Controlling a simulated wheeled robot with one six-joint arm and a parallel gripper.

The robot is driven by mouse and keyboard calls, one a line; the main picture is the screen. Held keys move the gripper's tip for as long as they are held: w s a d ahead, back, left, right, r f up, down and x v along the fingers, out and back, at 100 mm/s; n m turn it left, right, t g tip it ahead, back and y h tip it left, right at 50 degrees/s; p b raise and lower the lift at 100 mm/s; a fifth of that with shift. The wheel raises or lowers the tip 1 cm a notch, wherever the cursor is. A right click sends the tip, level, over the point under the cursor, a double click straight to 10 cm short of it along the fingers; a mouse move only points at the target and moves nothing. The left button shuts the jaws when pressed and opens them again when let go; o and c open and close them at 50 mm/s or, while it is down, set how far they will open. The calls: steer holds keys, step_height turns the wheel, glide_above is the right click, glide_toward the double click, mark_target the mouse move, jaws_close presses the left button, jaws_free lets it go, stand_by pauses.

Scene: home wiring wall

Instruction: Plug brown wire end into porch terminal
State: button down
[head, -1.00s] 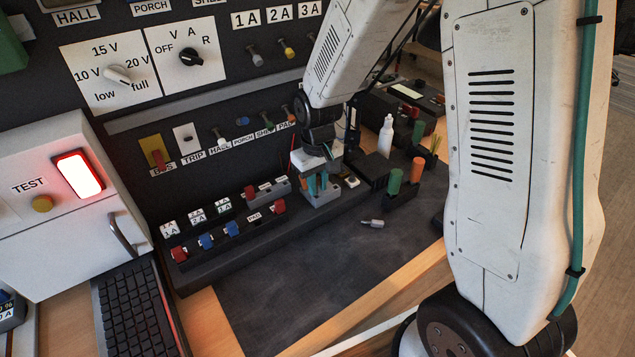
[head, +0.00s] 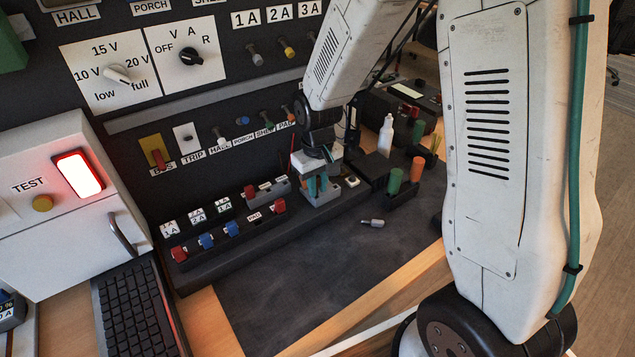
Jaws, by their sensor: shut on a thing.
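My gripper (head: 317,188) points down at a grey terminal block (head: 321,199) at the far end of the dark bench rail. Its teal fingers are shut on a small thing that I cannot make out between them. I cannot tell whether that thing is touching the block or in it. A brown wire end is not clearly visible. On the dark wall panel, a PORCH label (head: 243,138) sits below a blue knob (head: 242,121). Another PORCH label (head: 152,5) is at the top edge. The labels on the block are hidden by my gripper.
Red and blue terminals (head: 206,241) line the near part of the rail. A small metal piece (head: 372,223) lies on the dark mat (head: 310,275), which is otherwise clear. A white bottle (head: 386,135) and green and orange cylinders (head: 395,181) stand right of my gripper. A keyboard (head: 133,310) lies front left.

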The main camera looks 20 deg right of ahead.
mark_target(318, 178)
steer(key=shift+f, duration=0.65)
steer(key=c, duration=1.3)
jaws_free()
steer(key=shift+o, duration=0.2)
step_height(318, 178, up, 8)
steer(key=shift+f, duration=0.15)
steer(key=shift+s, duration=0.1)
steer(key=s+d+r, duration=0.1)
steer(key=s+r, duration=0.4)
steer(key=s, duration=0.3)
steer(key=s+d+r+m+t, duration=0.1)
steer(key=s+r, duration=0.4)
steer(key=s, duration=0.4)
steer(key=s+d+r+m, duration=0.1)
steer(key=s+r, duration=0.5)
steer(key=s, duration=0.2)
steer(key=shift+s, duration=0.2)
